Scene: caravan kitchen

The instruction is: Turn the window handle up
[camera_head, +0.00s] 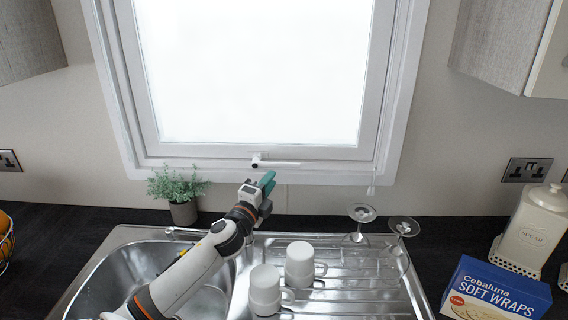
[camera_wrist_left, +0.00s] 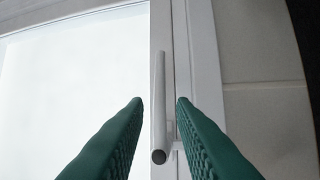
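The white window handle (camera_head: 279,164) lies about level at the middle of the window's bottom frame, its bar reaching to the right. My left gripper (camera_head: 268,179) is just below it in the head view, with teal fingers pointing up towards the window. In the left wrist view the fingers (camera_wrist_left: 159,100) are open, and the handle (camera_wrist_left: 158,75) shows lengthwise in the gap between them, its dark round end near the bottom. Whether the fingers reach around the bar in depth is unclear. No contact is visible. My right gripper is not in view.
A potted plant (camera_head: 184,207) stands left of my left gripper. Below are the steel sink (camera_head: 100,278), two white cups (camera_head: 299,262) and upturned wine glasses (camera_head: 361,213) on the drainer. A wraps box (camera_head: 497,291) and a sugar jar (camera_head: 535,230) stand at right.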

